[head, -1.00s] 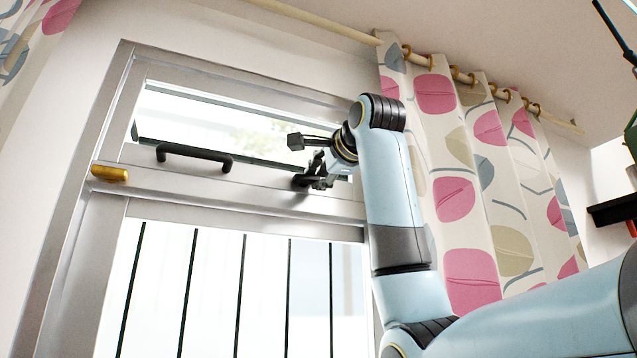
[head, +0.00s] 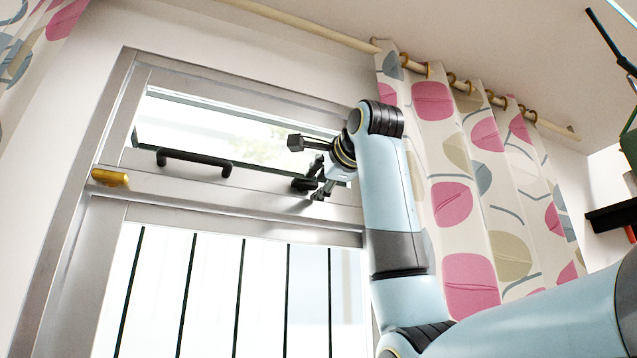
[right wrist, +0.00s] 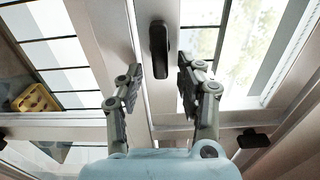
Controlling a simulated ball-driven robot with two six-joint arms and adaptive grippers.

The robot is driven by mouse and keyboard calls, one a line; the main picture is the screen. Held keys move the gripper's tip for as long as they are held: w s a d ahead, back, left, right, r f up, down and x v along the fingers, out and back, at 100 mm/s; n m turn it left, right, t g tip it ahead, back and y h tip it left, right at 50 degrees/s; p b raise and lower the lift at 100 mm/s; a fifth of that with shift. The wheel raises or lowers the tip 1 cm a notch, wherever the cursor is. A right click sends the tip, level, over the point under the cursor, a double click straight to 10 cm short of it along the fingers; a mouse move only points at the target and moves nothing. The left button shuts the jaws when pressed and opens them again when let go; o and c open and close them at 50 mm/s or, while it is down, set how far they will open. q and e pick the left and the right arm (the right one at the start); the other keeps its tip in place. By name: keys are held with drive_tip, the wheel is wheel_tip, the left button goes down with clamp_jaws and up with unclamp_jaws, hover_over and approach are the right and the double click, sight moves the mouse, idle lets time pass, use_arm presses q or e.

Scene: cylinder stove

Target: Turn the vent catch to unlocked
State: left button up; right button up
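The vent catch is a small black lever at the right end of the vent's lower rail (head: 303,184), partly hidden by my gripper in the head view. In the right wrist view the black catch (right wrist: 158,50) lies between and slightly beyond the fingertips, its long side running up the picture. My right gripper (head: 318,180) is at the catch. In the right wrist view its two fingers (right wrist: 160,82) stand apart, one on each side of the catch, with visible gaps. I cannot read the catch's lock setting. My left gripper is not in view.
A black bar handle (head: 195,160) is on the vent rail left of the catch. A yellow fitting (head: 110,176) sits on the left frame. A patterned curtain (head: 455,200) hangs close right of my arm. A black shelf (head: 612,216) is at the right edge.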

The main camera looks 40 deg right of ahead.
drive_tip(key=v, duration=1.2)
idle(0.4)
